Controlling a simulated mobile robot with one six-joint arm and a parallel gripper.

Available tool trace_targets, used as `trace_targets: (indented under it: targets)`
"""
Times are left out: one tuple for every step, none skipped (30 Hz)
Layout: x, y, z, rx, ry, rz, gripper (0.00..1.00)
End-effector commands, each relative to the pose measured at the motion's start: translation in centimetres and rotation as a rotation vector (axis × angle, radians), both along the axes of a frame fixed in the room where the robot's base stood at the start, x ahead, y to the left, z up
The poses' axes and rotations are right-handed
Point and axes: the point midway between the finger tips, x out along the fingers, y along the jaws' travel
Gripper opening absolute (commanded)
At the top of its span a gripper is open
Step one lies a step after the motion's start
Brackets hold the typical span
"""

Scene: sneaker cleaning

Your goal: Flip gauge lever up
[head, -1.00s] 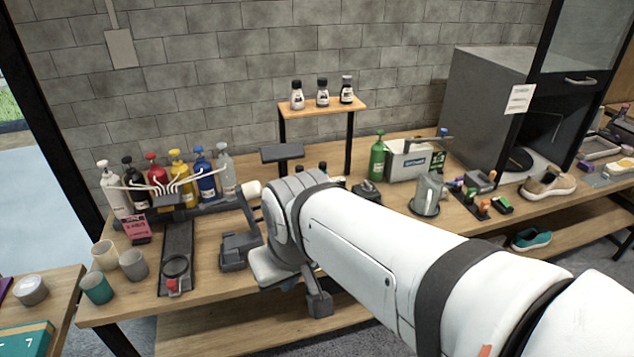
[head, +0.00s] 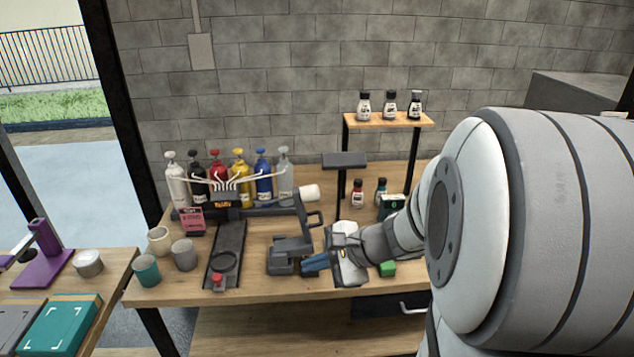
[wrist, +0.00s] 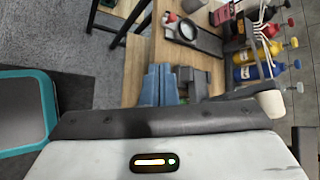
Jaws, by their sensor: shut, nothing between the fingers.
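My gripper (head: 312,264) has blue fingers, shut and empty, low over the table's front. Its fingertips are beside the right side of a dark grey device (head: 283,256); I cannot tell whether they touch. The device has a stepped base and a bent, handle-like bar (head: 306,212) at its upper right. This looks like the gauge and its lever, but no dial or label is readable. In the wrist view the shut blue fingers (wrist: 157,83) point toward the table, and the grey device (wrist: 194,84) is partly hidden behind them.
Left of the device lies a dark plate (head: 231,240) with a ring and a red knob. Three cups, including a teal one (head: 146,271), stand farther left. Several paint bottles (head: 240,170) stand behind. A small shelf (head: 388,120) holds three bottles.

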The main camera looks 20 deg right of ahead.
Motion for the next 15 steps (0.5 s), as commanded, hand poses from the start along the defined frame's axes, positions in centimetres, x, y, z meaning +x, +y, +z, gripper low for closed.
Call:
trace_targets:
  targets:
    - [1.7, -2.3, -1.7, 0.106, 0.017, -0.145, 0.0]
    - [2.6, -3.7, -2.2, 0.166, 0.019, -0.23, 0.0]
    - [3.8, -5.8, -2.8, 0.247, 0.02, -0.346, 0.0]
    - [4.5, -7.5, -3.4, 0.306, 0.02, -0.432, 0.0]
    - [5.2, -9.3, -4.0, 0.363, 0.017, -0.52, 0.0]
    - [5.9, -11.9, -4.9, 0.438, 0.011, -0.634, 0.0]
    - [6.3, -13.8, -5.5, 0.491, 0.004, -0.719, 0.0]
    - [6.5, -15.8, -6.2, 0.542, -0.003, -0.801, 0.0]
    - [6.6, -18.4, -7.2, 0.602, -0.015, -0.903, 0.0]
    - [6.5, -20.2, -7.9, 0.645, -0.024, -0.974, 0.0]
    - [6.4, -21.9, -8.6, 0.684, -0.034, -1.043, 0.0]
    - [6.0, -24.0, -9.4, 0.73, -0.047, -1.124, 0.0]
    - [5.7, -25.4, -10.0, 0.76, -0.057, -1.18, 0.0]
    - [5.4, -26.7, -10.6, 0.786, -0.068, -1.229, 0.0]
    - [5.0, -28.1, -11.2, 0.815, -0.079, -1.285, 0.0]
